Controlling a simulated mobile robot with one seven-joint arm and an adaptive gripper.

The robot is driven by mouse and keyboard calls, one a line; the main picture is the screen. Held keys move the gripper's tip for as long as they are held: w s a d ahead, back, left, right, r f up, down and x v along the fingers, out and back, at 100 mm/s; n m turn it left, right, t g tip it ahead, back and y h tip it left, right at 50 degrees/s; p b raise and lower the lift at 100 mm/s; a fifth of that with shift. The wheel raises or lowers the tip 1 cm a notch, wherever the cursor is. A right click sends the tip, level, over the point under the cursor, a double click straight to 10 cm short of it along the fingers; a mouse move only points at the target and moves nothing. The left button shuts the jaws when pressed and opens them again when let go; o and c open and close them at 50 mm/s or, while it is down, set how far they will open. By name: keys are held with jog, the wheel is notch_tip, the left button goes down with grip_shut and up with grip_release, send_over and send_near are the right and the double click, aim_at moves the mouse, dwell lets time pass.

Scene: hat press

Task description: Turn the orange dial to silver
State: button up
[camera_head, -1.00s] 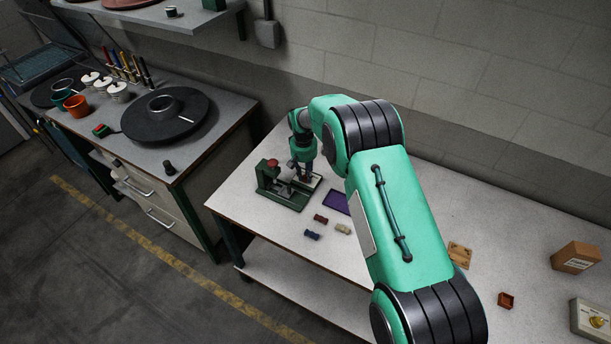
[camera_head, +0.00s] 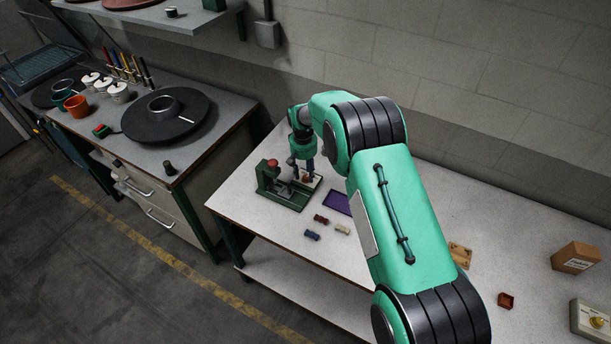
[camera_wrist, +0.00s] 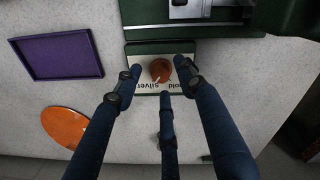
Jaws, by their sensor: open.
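The orange dial (camera_wrist: 161,70) sits on a white label plate (camera_wrist: 150,87) at the edge of the green hat press (camera_head: 282,190). The plate's lettering shows "silver" and part of a word ending in "old", partly covered by my fingers. A small pale mark shows at the dial's lower left edge in the wrist view. My gripper (camera_wrist: 163,80) is open, with its three dark blue fingers spread around the dial. Gaps show between the fingertips and the dial in the picture. In the head view, the dial (camera_head: 307,178) shows just below my gripper (camera_head: 301,167).
A purple tray (camera_wrist: 58,57) lies beside the press. An orange oval object (camera_wrist: 66,127) shows lower left in the wrist view. Small red (camera_head: 321,218), blue (camera_head: 312,236) and cream (camera_head: 342,229) pieces lie on the white table (camera_head: 248,209) in front of the press.

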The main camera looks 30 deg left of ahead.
aim_at(304, 177)
notch_tip(304, 177, up, 10)
jog(key=shift+s+a, duration=0.15)
dwell(0.3)
jog(key=shift+r, duration=0.15)
jog(key=r+m+p, duration=0.1)
jog(key=p, duration=0.2)
jog(key=shift+a+r, duration=0.1)
jog(key=shift+r, duration=0.3)
jog(key=shift+f+m, duration=0.1)
jog(key=shift+m, duration=0.2)
jog(key=shift+w+d+f, duration=0.1)
jog(key=shift+d+f, duration=0.05)
jog(key=shift+f, duration=3.25)
jog(key=shift+w+d+f, duration=0.1)
jog(key=shift+f, duration=3.3)
